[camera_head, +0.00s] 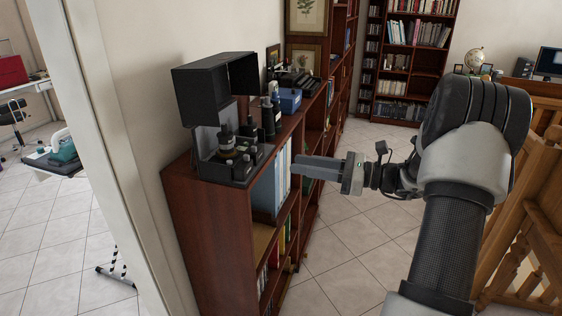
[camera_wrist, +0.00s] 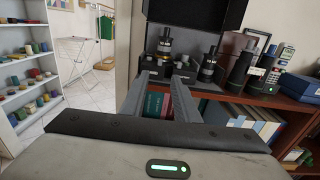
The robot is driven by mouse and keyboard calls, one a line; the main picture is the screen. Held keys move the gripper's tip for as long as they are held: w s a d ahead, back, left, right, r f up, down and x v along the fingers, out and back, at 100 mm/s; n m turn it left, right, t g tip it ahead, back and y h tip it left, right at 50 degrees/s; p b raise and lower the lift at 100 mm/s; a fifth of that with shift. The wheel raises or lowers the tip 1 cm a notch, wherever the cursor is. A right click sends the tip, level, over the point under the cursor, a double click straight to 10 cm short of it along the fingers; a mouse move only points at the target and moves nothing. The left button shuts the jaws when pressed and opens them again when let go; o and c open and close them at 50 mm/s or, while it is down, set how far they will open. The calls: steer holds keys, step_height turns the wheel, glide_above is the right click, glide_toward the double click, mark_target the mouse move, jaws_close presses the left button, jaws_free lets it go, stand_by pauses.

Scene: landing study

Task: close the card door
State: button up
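A black case (camera_head: 229,172) stands on top of the brown bookcase, with dark cylindrical instruments in it. Its black lid (camera_head: 200,92) is raised, with a side flap standing out at the right. The raised lid also shows at the top of the wrist view (camera_wrist: 190,12), above the instruments. I cannot tell which part is the card door. My gripper (camera_head: 297,165) is right of the case and slightly lower, beside the bookcase's open front, apart from the case.
The bookcase (camera_head: 205,235) has books on its open shelves. A blue box (camera_head: 289,100), a typewriter (camera_head: 297,82) and dark bottle-like instruments stand behind the case. A wooden railing (camera_head: 530,225) is at the right. The tiled floor (camera_head: 345,245) between is clear.

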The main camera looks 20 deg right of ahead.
steer(key=shift+v, duration=1.7)
steer(key=shift+a+r, duration=0.1)
